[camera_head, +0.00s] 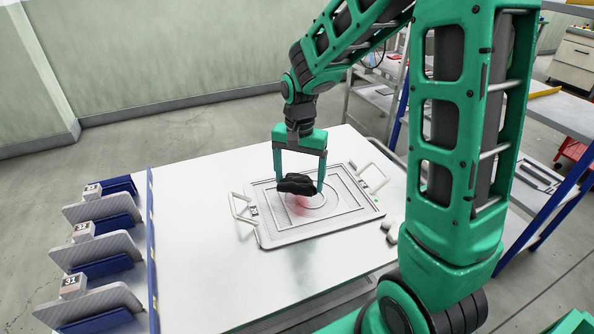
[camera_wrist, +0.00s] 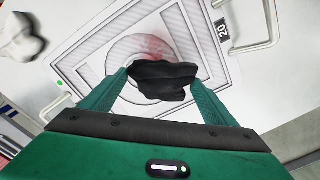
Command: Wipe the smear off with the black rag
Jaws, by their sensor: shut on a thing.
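My gripper (camera_head: 298,179) is shut on the black rag (camera_head: 297,184), which is bunched between its two green fingers. The rag also shows between the fingers in the wrist view (camera_wrist: 163,80). A reddish smear (camera_head: 299,206) is on the grey plate (camera_head: 276,236) just below the rag, and the rag hides part of it. In the wrist view the smear (camera_wrist: 152,46) shows beyond the rag's far edge, over the round ring pattern. I cannot tell whether the rag touches the plate.
The plate has pale handles at its left (camera_head: 240,207) and right (camera_head: 376,178), and lies on a white table (camera_head: 200,220). Numbered grey panels (camera_head: 103,250) stand in blue holders along the left edge. A small whitish object (camera_wrist: 20,38) lies beside the plate. The table's left part is clear.

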